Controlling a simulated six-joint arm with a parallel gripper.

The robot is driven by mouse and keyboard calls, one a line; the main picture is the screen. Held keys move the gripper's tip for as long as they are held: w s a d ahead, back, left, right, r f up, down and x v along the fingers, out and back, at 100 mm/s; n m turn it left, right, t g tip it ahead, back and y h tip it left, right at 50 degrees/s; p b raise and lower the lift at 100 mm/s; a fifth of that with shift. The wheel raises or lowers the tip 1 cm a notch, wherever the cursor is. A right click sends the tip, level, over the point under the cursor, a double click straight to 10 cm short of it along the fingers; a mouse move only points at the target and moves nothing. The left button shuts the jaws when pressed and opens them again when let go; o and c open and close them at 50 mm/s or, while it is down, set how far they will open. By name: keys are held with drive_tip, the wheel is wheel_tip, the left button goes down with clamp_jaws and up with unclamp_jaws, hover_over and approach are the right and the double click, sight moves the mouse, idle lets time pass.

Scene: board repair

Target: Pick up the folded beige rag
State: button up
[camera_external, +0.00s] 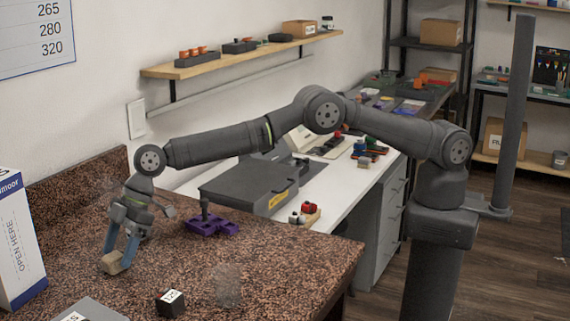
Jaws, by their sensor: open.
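A small beige block-shaped thing (112,264), which looks like the folded beige rag, lies on the brown speckled countertop (290,262) at the left. My gripper (119,254) points down over it, with its two bluish fingers open on either side of it. The fingertips are low, close to the counter. I cannot tell whether the fingers touch the rag. The fingers hide part of it.
A tall white and blue box (18,240) stands just left of the gripper. A purple tray (211,224) with a dark upright piece is to the right. A black cube with a white label (171,304) and a grey object (88,310) are in front. Counter beyond the cube is mostly clear.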

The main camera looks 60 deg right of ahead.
drive_tip(key=shift+x, duration=0.75)
drive_tip(key=c, duration=1.1)
